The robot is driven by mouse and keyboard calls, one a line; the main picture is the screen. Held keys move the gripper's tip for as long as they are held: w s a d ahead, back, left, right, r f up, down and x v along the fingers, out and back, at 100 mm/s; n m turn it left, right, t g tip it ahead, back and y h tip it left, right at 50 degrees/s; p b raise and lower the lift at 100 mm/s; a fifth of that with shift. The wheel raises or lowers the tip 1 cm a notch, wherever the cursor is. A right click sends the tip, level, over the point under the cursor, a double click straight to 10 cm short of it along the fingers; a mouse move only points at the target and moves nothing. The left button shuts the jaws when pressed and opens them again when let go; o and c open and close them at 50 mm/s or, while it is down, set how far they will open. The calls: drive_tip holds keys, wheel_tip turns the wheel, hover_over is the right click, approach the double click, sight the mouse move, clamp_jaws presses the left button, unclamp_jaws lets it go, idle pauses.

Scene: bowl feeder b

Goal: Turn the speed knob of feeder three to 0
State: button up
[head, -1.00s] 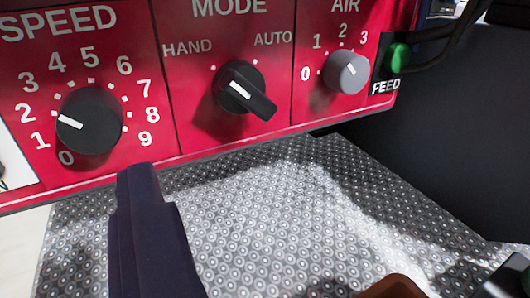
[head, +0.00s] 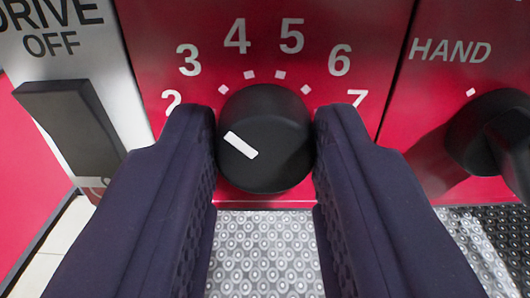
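The speed knob (head: 268,160) is a round black knob with a white pointer mark, on a red panel (head: 395,25). Its mark points up and left, toward the low end of the scale, near the 2 (head: 172,100). My gripper (head: 265,125) has one dark finger on each side of the knob, and both inner faces appear to touch it. The numbers 2 to 7 show above and beside the knob. The fingers hide the lower numbers, including 0. The feeder's number label is not in view.
The mode knob (head: 490,140) stands at the right, near the HAND label. A dark drive switch handle (head: 70,125) juts out at the left under OFF. A patterned metal plate (head: 265,260) lies below the panel.

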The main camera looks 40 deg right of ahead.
drive_tip(key=c, duration=0.3)
drive_tip(key=shift+n+p, duration=0.3)
drive_tip(key=n+p, duration=0.2)
drive_tip(key=shift+a+r+n+p, duration=0.1)
drive_tip(key=shift+r+n+p, duration=0.05)
drive_tip(key=shift+n+p, duration=0.15)
drive_tip(key=n+p, duration=0.3)
drive_tip(key=n, duration=0.2)
drive_tip(key=shift+w+p, duration=0.1)
drive_tip(key=shift+p, duration=0.3)
drive_tip(key=n+p, duration=0.1)
drive_tip(key=n, duration=0.2)
drive_tip(key=n+p, duration=0.1)
drive_tip(key=n, duration=0.1)
drive_tip(key=shift+a+f+n+p, duration=0.1)
drive_tip(key=shift+f+n+p, duration=0.1)
drive_tip(key=shift+n+p, duration=0.15)
drive_tip(key=shift+f+n+p, duration=0.15)
drive_tip(key=shift+n+p, duration=0.3)
drive_tip(key=shift+n, duration=1.5)
